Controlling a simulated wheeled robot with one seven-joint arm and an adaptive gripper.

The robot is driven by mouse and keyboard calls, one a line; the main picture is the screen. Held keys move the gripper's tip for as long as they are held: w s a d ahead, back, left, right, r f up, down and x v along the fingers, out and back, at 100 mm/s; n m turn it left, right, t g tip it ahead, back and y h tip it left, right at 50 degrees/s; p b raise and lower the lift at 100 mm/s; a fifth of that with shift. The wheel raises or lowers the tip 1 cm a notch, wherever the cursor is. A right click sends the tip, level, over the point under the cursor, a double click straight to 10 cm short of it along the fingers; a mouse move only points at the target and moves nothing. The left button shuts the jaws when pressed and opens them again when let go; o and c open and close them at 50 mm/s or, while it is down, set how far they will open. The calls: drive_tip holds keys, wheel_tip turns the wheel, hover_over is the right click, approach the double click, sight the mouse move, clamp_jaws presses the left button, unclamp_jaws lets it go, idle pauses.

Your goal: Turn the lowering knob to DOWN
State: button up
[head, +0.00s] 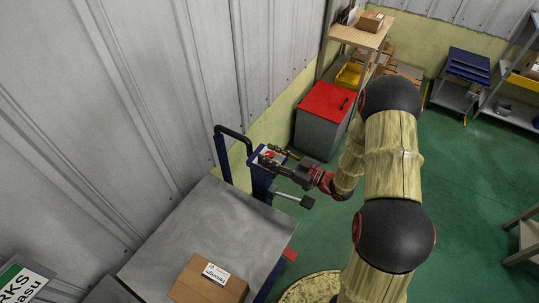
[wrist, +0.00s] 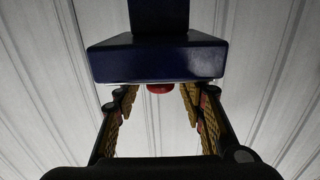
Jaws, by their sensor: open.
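The lowering knob is a small red knob (wrist: 159,88) at the lower edge of a dark blue box (wrist: 157,60) in the wrist view. In the head view the blue post and box (head: 262,182) stand at the far end of the grey lift table (head: 215,225), and a bit of red shows at its top by the fingertips. My gripper (wrist: 159,97) is open, one finger on each side of the knob in the picture. No contact with the knob shows. In the head view my gripper (head: 267,156) reaches in from the right. Knob markings cannot be read.
A black handle (head: 234,132) rises beside the post, close to the corrugated wall (head: 150,80). A cardboard box (head: 208,281) sits on the lift table. A red-topped cabinet (head: 326,103) and wooden shelf (head: 361,36) stand behind. Green floor is free at right.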

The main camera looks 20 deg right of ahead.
drive_tip(key=shift+w+a, duration=0.1)
drive_tip(key=shift+c, duration=0.8)
clamp_jaws()
